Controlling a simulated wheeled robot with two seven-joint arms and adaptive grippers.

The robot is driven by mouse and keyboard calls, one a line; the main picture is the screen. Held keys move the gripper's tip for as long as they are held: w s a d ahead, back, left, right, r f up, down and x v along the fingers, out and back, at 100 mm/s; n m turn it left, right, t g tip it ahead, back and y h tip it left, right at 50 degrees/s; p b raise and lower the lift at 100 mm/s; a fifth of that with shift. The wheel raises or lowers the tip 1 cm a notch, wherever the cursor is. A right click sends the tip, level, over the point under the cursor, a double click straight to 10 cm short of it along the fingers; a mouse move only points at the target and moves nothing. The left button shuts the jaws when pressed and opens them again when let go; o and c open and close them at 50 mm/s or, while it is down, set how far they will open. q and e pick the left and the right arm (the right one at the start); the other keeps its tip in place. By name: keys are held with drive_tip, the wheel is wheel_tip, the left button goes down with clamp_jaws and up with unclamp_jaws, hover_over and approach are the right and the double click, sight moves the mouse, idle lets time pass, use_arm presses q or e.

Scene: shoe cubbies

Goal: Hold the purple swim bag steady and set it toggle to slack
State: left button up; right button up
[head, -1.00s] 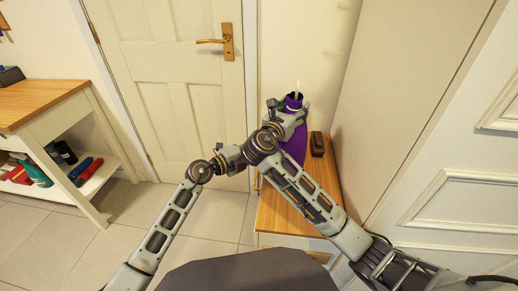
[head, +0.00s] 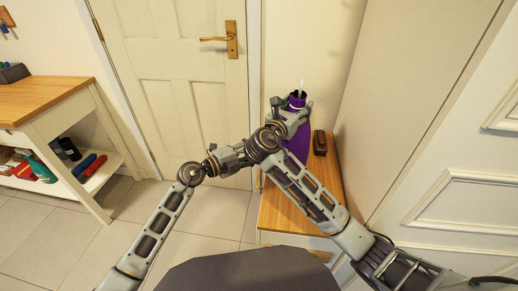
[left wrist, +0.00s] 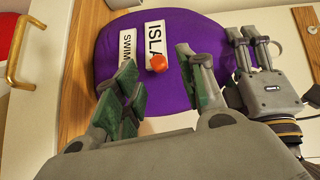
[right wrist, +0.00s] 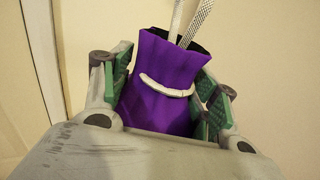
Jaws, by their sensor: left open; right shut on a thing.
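The purple swim bag (head: 298,145) stands on a wooden top beside the wall, with its neck upward. In the left wrist view its face (left wrist: 185,95) shows white labels reading "ISLA" and "SWIM". A round orange toggle (left wrist: 158,63) lies by the labels. My left gripper (left wrist: 157,58) is open, its fingers either side of the toggle in that view; contact cannot be told. My right gripper (head: 290,108) is shut on the bag's neck. In the right wrist view the gripper (right wrist: 160,88) has the purple neck (right wrist: 155,85) between its fingers, with pale cords (right wrist: 196,22) rising from the mouth.
The wooden bench top (head: 285,215) carries a dark brown brush-like object (head: 320,142) right of the bag. A door (head: 175,90) is behind on the left. A shelf table (head: 50,100) with several items stands far left. Floor between is clear.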

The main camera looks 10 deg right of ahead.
use_arm(q)
drive_tip(key=f+v, duration=0.1)
drive_tip(key=v, duration=0.7)
drive_tip(key=shift+s+a+r, duration=0.15)
drive_tip(key=shift+a+r, duration=0.1)
drive_tip(key=shift+r, duration=0.25)
use_arm(e)
drive_tip(key=o, duration=1.5)
drive_tip(key=shift+c, duration=0.2)
drive_tip(key=v, duration=1.2)
drive_tip(key=shift+s, duration=0.1)
